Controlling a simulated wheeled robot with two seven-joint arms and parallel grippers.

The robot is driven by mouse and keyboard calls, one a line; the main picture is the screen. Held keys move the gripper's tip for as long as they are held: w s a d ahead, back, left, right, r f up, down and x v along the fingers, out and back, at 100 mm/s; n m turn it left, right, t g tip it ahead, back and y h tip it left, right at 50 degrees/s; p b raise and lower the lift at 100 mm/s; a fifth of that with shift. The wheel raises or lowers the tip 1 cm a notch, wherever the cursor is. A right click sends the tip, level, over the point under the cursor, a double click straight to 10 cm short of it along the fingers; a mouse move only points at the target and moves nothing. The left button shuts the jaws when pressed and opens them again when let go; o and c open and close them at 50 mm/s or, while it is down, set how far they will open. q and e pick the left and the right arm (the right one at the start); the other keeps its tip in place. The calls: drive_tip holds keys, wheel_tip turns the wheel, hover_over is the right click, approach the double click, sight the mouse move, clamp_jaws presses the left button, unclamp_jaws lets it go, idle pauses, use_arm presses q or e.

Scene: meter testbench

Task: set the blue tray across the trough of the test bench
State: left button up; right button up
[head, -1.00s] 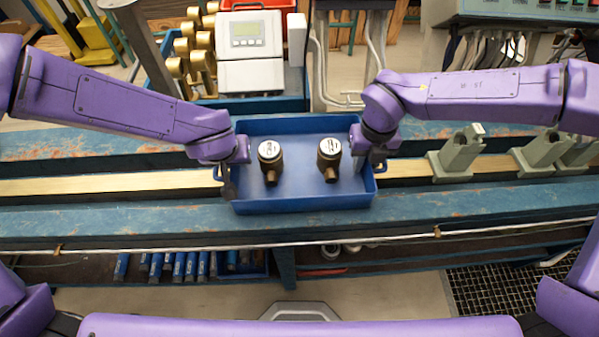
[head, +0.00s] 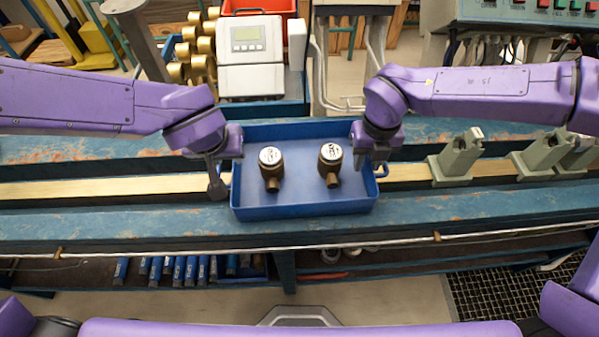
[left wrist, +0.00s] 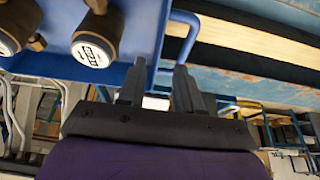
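The blue tray (head: 300,211) lies level across the trough of the test bench, resting on the blue rails. Two dark brass meters with white faces, a left one (head: 271,180) and a right one (head: 331,178), stand in it. My left gripper (head: 218,188) is open and empty, just left of the tray's left handle. In the left wrist view its fingers (left wrist: 158,82) are apart, with the tray handle (left wrist: 184,38) beyond their tips. My right gripper (head: 374,164) is at the tray's right end, close to the right handle (head: 383,171); its fingers look apart, partly hiding the rim.
Grey-green clamps (head: 459,157) stand on the bench to the right. A grey meter unit (head: 250,55) and brass fittings (head: 188,50) are behind the tray. Blue-handled tools (head: 180,270) lie on the shelf below. The trough left of the tray is clear.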

wheel_tip(320, 180, up, 10)
drive_tip(key=shift+s, duration=0.1)
idle(0.4)
